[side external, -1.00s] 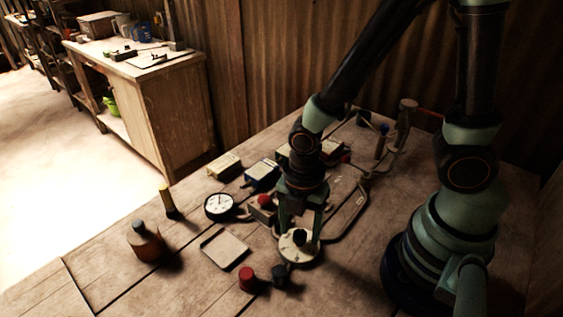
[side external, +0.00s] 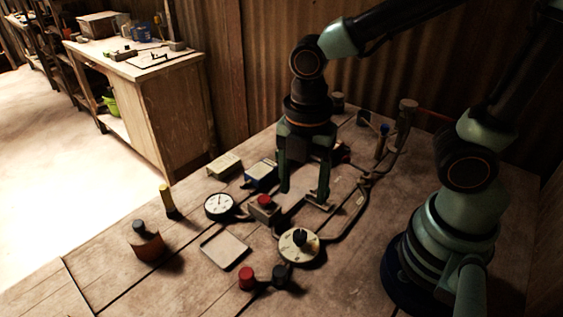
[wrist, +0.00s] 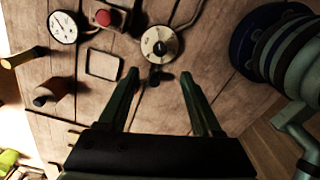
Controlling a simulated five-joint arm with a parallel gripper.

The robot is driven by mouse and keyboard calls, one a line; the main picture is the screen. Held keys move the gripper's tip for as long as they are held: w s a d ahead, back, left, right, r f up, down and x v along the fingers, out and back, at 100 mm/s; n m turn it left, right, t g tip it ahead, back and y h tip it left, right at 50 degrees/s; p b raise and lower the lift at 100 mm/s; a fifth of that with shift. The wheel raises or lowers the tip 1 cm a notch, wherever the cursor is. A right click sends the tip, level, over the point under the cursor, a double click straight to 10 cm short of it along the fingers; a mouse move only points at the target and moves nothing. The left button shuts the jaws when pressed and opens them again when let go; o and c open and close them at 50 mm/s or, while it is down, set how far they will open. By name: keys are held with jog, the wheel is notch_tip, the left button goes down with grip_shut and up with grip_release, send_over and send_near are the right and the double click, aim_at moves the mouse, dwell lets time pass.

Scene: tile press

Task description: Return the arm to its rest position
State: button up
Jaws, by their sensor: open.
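My gripper (side external: 303,190) hangs above the table, fingers pointing down and spread apart with nothing between them. In the wrist view my gripper (wrist: 157,78) also shows open and empty. A round cream dial with a black knob (side external: 299,244) lies on the table below and in front of the gripper, apart from it. The dial also shows in the wrist view (wrist: 150,38), beyond the fingertips. A red button on a box (side external: 264,207) sits just left of the gripper, lower down.
A white gauge (side external: 219,206), a square tray (side external: 225,250), a brown bottle (side external: 147,243), and red (side external: 247,278) and dark (side external: 280,276) knobs lie on the table. Small boxes (side external: 262,173) and upright pipes (side external: 403,125) stand farther back. The table's front left is mostly clear.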

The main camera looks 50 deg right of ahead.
jog(key=w+d+r+m+t, duration=0.5)
jog(key=d+r+m, duration=0.3)
jog(key=m, duration=1.1)
jog(key=shift+d+r+m, duration=0.3)
jog(key=shift+d+r, duration=0.05)
jog(key=shift+d, duration=0.35)
jog(key=shift+o, duration=0.3)
jog(key=shift+d+r+m+t, duration=0.2)
jog(key=shift+d+m+t, duration=0.1)
jog(key=shift+m, duration=0.2)
jog(key=o, duration=0.5)
jog(key=shift+r, duration=0.15)
jog(key=s+a+r+n+g, duration=0.3)
jog(key=a+r+n, duration=0.1)
jog(key=a+n, duration=0.5)
jog(key=s+a+r+n+g, duration=0.3)
jog(key=s+a+r+n, duration=0.1)
jog(key=a+n, duration=0.45)
jog(key=f, duration=0.9)
jog(key=shift+w+a+f, duration=0.3)
jog(key=shift+f, duration=0.05)
